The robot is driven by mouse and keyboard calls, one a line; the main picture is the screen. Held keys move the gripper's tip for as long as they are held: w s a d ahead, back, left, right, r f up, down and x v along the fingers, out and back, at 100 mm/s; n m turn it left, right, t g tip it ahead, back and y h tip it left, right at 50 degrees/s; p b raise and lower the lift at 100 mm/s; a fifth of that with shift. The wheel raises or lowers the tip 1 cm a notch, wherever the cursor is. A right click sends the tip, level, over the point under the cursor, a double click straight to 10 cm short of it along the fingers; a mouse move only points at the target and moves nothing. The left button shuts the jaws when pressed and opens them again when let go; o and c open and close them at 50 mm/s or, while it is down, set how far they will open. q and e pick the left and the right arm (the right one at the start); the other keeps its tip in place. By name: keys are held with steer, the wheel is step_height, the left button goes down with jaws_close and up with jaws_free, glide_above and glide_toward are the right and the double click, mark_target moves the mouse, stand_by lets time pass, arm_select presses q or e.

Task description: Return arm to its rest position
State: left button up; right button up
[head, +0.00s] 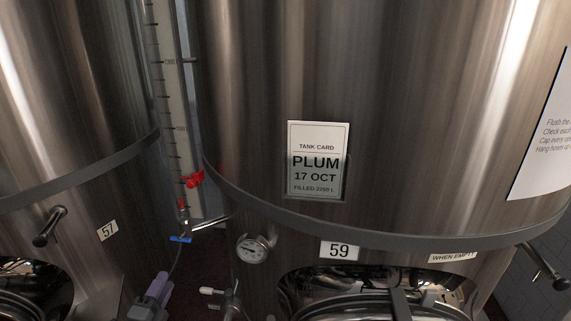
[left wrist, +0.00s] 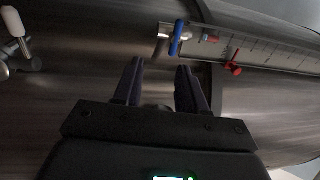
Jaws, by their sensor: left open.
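My left gripper (head: 157,287) shows at the bottom of the head view, low between tank 57 (head: 62,150) and tank 59 (head: 240,130). In the left wrist view its two dark fingers (left wrist: 161,75) stand apart with nothing held between them. The rest of my left arm is out of the picture. My right gripper is not seen.
Tank 59 bears a tank card (head: 318,160) reading PLUM, a round dial (head: 252,249), a small valve (head: 212,291) and a manway hatch (head: 385,305). A printed sheet (head: 545,135) is at the right. The gap between the tanks is narrow.

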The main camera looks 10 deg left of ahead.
arm_select(q)
steer(key=s+d+f+n+g, duration=0.6)
steer(key=s+d+f+n, duration=0.1)
steer(key=s+d+f, duration=0.75)
steer(key=s+d+n+g+h, duration=0.1)
steer(key=s+d+n+g, duration=0.3)
steer(key=s, duration=0.5)
steer(key=s+d+n+g+h, duration=0.1)
steer(key=s+d+n+g, duration=0.25)
steer(key=s+g, duration=0.35)
steer(key=w+p+v, duration=0.2)
steer(key=p+v, duration=1.1)
steer(key=w+d+r+p+v, duration=0.1)
steer(key=w+p+v, duration=0.1)
steer(key=p+v, duration=1.1)
steer(key=shift+w+a+r+n+t, duration=0.2)
steer(key=shift+w+a+n+t, duration=0.05)
steer(key=shift+w+n+t, duration=0.15)
